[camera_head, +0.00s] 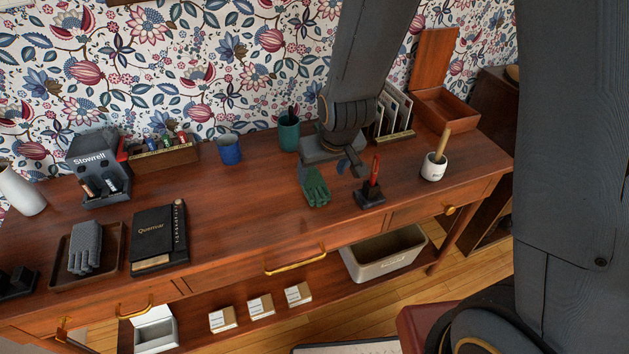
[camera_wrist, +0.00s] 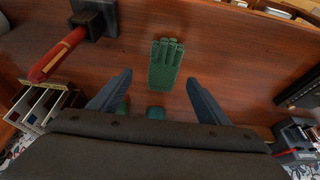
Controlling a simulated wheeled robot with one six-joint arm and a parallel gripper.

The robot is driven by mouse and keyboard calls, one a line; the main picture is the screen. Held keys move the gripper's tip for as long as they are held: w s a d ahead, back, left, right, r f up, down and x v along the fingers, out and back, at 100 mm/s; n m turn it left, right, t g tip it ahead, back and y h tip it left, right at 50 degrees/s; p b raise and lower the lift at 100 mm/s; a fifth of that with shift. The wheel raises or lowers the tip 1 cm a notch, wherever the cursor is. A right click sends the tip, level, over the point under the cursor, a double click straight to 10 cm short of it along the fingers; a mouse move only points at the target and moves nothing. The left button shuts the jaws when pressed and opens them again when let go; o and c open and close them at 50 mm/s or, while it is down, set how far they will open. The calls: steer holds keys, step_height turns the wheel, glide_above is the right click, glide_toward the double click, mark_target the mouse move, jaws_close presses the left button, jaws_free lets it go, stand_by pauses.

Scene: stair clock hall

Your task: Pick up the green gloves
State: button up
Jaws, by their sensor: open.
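The green gloves (camera_head: 314,186) lie flat on the wooden console table, left of a red-handled item in a dark stand. In the head view my gripper (camera_head: 347,168) hangs above the table just behind and right of the gloves. I cannot tell its exact height.
The dark stand with the red handle (camera_head: 372,183) is close on the right. A white mortar with a pestle (camera_head: 434,168) stands farther right. A teal cup (camera_head: 289,132) and a blue mug (camera_head: 229,150) stand behind. A grey glove (camera_head: 86,247) lies in a tray at left. The table front is clear.

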mark_target(315, 184)
steer(key=shift+a+p+x, duration=0.2)
steer(key=shift+p+x, duration=0.2)
steer(key=shift+x, duration=0.85)
steer(key=shift+a+p+x, duration=0.2)
steer(key=shift+p+x, duration=0.15)
steer(key=shift+x, duration=1.75)
steer(key=shift+s, duration=0.1)
steer(key=c, duration=1.1)
steer(key=shift+c, duration=0.2)
